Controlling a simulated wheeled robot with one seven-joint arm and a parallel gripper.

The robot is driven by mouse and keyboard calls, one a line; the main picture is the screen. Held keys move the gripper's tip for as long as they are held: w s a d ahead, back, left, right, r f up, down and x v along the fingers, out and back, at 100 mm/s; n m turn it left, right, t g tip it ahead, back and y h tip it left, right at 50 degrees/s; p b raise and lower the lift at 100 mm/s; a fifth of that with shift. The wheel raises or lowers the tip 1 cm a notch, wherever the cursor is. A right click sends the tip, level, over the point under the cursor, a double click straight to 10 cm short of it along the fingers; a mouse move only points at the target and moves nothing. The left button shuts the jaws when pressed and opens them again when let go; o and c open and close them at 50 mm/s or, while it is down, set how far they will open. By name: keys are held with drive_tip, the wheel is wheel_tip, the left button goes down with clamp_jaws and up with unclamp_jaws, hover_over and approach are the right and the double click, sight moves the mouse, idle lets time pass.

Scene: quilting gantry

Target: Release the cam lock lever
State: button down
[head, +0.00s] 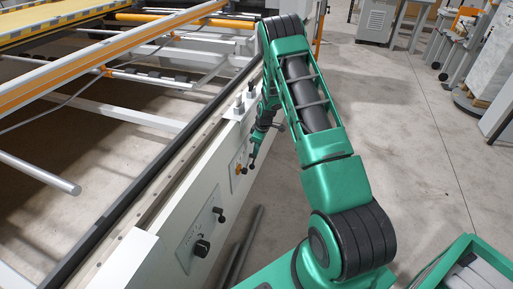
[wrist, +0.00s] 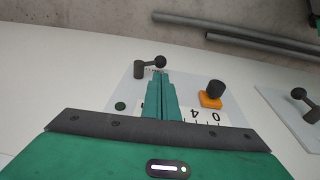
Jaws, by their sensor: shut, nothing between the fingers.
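A dark lever with a ball end (wrist: 149,67) sits on a pale marked plate (wrist: 122,90) in the wrist view. My gripper (wrist: 161,75) is shut and empty, its green fingertips right at this lever's ball end; I cannot tell whether they touch. An orange block with a black knob (wrist: 210,99) is on the same plate, to the right of the fingers. Which control is the cam lock lever is not labelled legibly. In the head view my gripper (head: 253,155) is at the side of the white beam, beside the orange block (head: 239,168), and partly hides the plate.
A second plate on the white beam (head: 150,240) carries a ball lever (head: 218,213) and a round black knob (head: 201,248). Dark pipes (head: 243,250) lie on the floor below.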

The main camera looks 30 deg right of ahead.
sight(252, 164)
drive_tip(key=f, duration=0.2)
drive_tip(key=w+f, duration=0.1)
drive_tip(key=f, duration=0.5)
drive_tip(key=shift+w+a+f, duration=0.2)
drive_tip(key=shift+w+a, duration=0.1)
drive_tip(key=shift+a, duration=0.1)
